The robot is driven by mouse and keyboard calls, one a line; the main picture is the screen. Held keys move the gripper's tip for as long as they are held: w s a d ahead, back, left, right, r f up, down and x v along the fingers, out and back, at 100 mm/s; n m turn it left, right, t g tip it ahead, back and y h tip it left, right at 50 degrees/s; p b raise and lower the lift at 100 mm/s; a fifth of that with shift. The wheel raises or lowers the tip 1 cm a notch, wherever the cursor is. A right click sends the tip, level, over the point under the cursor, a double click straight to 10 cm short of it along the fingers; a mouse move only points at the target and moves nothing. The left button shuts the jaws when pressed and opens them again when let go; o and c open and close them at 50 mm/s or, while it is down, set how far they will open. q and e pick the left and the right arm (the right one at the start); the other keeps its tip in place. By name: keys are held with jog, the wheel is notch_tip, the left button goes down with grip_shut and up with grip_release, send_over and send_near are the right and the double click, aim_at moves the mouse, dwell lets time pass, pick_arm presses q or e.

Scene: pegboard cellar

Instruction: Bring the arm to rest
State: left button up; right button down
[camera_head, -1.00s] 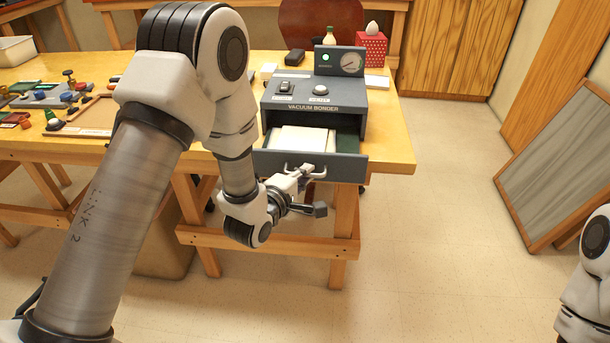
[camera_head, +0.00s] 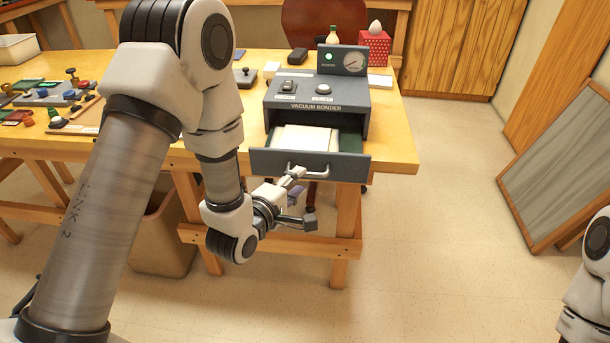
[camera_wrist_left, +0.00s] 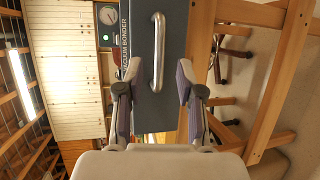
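My left gripper (camera_head: 303,199) is in front of and below the open drawer (camera_head: 345,169) of the grey vacuum bonder (camera_head: 318,106). In the left wrist view the gripper (camera_wrist_left: 159,100) is open, its two padded fingers well apart with nothing between them. The metal drawer handle (camera_wrist_left: 158,52) lies ahead of the fingers, apart from them. In the head view the handle (camera_head: 310,176) is partly behind the upper finger. The drawer holds a pale, flat item (camera_head: 303,138). Only a piece of my right arm shows at the right edge; its gripper is out of view.
The wooden workbench (camera_head: 398,150) carries the bonder, a red dotted box (camera_head: 374,48) and small parts at the left. A bin (camera_head: 163,240) stands under the bench. A framed panel (camera_head: 560,165) leans at the right. The floor (camera_head: 430,260) between is clear.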

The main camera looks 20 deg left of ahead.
pick_arm(q)
jog(key=v, duration=0.2)
jog(key=shift+s+r, duration=0.1)
jog(key=shift+s, duration=0.3)
jog(key=s+f+m+g+y+p, duration=0.1)
jog(key=s+f+m+g+p, duration=0.1)
jog(key=s+f+g, duration=0.5)
jog(key=s+f+m+p, duration=0.1)
jog(key=s+f, duration=0.4)
jog(key=f, duration=0.6)
jog(key=s+f+m+g, duration=0.4)
jog(key=s+m, duration=0.3)
jog(key=s, duration=0.1)
jog(key=s+a+f+m+g+y, duration=0.1)
jog(key=s+f+m+g, duration=0.3)
jog(key=s+m, duration=0.3)
jog(key=shift+s+a+g, duration=0.2)
jog(key=shift+s+g, duration=0.1)
jog(key=shift+s, duration=0.15)
